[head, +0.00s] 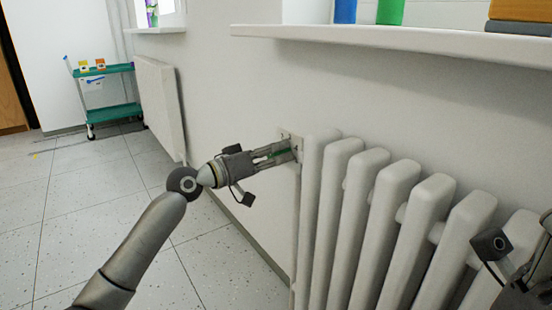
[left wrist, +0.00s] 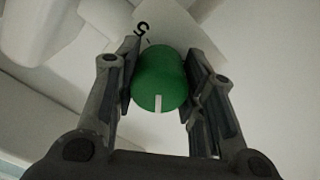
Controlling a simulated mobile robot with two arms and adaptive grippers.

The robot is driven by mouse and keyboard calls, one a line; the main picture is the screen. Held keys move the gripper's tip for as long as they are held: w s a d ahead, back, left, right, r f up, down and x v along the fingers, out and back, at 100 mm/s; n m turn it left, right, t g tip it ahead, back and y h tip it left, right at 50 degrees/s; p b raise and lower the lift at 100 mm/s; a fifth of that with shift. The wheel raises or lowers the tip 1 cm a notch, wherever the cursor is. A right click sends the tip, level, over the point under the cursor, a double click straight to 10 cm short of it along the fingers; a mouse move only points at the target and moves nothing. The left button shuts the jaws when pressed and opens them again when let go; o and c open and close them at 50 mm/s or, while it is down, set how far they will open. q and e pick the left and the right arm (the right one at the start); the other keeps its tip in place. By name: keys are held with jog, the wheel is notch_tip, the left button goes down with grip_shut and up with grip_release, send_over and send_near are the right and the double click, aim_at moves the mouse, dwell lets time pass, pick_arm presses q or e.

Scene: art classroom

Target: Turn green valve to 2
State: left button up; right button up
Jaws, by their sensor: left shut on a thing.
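The green valve (left wrist: 160,75) is a round knob with a white pointer mark on its rim, toward the bottom of the left wrist view. A dark digit (left wrist: 143,30), perhaps a 5, shows above it; other digits are hidden or out of view. My left gripper (left wrist: 158,85) has a finger on each side of the valve and is shut on it. In the head view my left gripper (head: 287,152) is at the left end of the radiator, with only a sliver of green between its fingers. My right gripper (head: 518,272) is partly in view at the lower right; its fingers are unclear.
The white radiator (head: 375,215) stands right of the valve, under a windowsill (head: 400,39) holding a blue and a green object. A second radiator (head: 158,100) and a green trolley (head: 107,111) are farther back. The tiled floor at left is clear.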

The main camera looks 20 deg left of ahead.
pick_arm(q)
jog(key=shift+d+f, duration=0.1)
jog(key=shift+f, duration=0.1)
dwell(0.3)
jog(key=o, duration=1)
jog(key=shift+r, duration=0.1)
jog(key=v, duration=1.2)
